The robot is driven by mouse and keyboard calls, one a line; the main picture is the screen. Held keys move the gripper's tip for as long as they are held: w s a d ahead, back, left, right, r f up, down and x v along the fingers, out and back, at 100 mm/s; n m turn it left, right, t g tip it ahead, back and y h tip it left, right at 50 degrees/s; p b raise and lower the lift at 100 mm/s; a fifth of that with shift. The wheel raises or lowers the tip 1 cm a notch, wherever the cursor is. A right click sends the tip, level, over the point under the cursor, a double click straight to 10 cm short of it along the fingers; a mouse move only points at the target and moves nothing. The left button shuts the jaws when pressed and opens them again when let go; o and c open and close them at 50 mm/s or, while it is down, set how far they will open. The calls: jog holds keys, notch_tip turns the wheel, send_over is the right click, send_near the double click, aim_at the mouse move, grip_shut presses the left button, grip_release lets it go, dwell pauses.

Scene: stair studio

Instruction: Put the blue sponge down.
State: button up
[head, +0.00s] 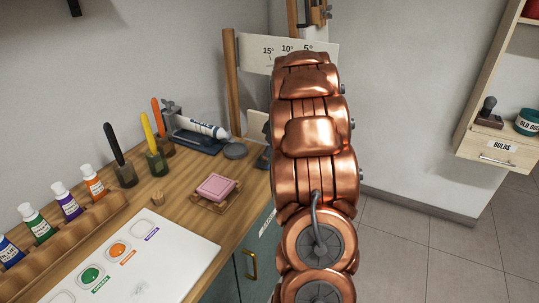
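No blue sponge shows in the head view. The only sponge-like thing is a pink block (215,187), which lies on a small slatted wooden rack (231,199) on the worktop. My copper arm stands upright across the middle of the picture, right of the worktop's edge. My gripper cannot be made out; the arm's own links may hide it. Whether it holds anything does not show.
The wooden worktop (180,203) carries a white paint sheet (170,262), a rack of paint tubes (60,240), brushes in pots (155,163) and a large tube (200,128) on a dark stand. A shelf (495,150) hangs at right. Grey floor (430,245) is clear.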

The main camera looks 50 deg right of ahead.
jog(key=shift+f, duration=0.2)
jog(key=o, duration=1.2)
jog(key=shift+r, duration=0.1)
jog(key=b+v, duration=0.2)
jog(key=v, duration=1)
jog(key=shift+r, duration=0.15)
